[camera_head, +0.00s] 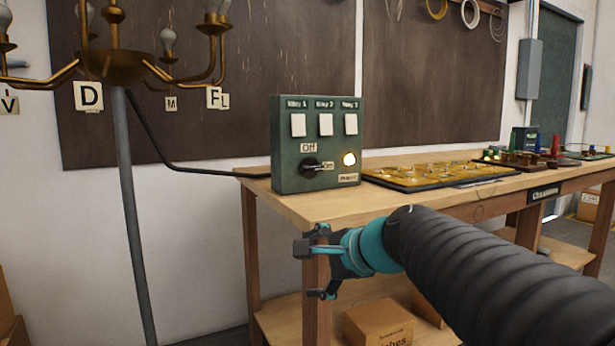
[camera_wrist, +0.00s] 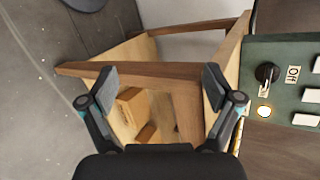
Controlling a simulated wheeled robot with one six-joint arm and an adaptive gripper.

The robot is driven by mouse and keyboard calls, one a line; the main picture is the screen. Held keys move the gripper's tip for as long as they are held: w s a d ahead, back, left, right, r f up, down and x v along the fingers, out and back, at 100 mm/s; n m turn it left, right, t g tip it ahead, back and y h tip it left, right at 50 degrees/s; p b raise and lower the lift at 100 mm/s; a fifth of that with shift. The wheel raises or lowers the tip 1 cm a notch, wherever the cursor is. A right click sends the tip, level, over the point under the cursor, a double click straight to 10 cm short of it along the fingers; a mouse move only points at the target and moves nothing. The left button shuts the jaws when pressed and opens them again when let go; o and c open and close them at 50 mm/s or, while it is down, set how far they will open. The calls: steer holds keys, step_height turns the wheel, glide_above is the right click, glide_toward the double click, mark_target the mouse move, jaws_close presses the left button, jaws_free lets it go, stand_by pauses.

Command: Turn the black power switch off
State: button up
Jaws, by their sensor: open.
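The black power switch (camera_head: 312,168) is a rotary knob low on the front of a green control box (camera_head: 284,130) on the workbench. "Off" is printed above it and "On" to its right, and its pointer lies toward the right. In the wrist view the switch (camera_wrist: 266,74) is at the right, near the glowing lamp (camera_wrist: 264,111). My gripper (camera_head: 312,262) is open and empty, in front of the bench's near corner and below the box. In the wrist view its fingers (camera_wrist: 156,84) are spread, well left of the switch.
The wooden workbench (camera_head: 335,204) has a black-edged tray (camera_head: 430,172) with brass pieces right of the box. A brass chandelier (camera_head: 115,65) on a grey pole (camera_head: 130,200) stands at left. A cardboard box (camera_head: 377,325) sits on the lower shelf. Space before the box is clear.

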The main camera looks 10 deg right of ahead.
steer(key=w+d+r+m+t, duration=0.1)
steer(key=w+m, duration=0.1)
steer(key=w, duration=0.1)
steer(key=w+d+r+m+t, duration=0.1)
steer(key=w+r+m, duration=0.1)
steer(key=w, duration=0.1)
steer(key=w+d+r+m+b, duration=0.1)
steer(key=w+r+m, duration=0.1)
steer(key=w, duration=0.1)
steer(key=shift+m+t+y, duration=0.4)
steer(key=m+t+h+b, duration=0.1)
steer(key=m+t, duration=0.3)
steer(key=m, duration=0.6)
glide_toward(314, 168)
steer(key=v, duration=0.4)
steer(key=shift+a, duration=0.15)
steer(key=shift+w+r, duration=0.1)
steer(key=shift+w, duration=0.15)
steer(key=p+x, duration=0.2)
steer(key=x, duration=1.1)
steer(key=shift+w, duration=0.1)
steer(key=c, duration=1.1)
steer(key=shift+c, duration=0.2)
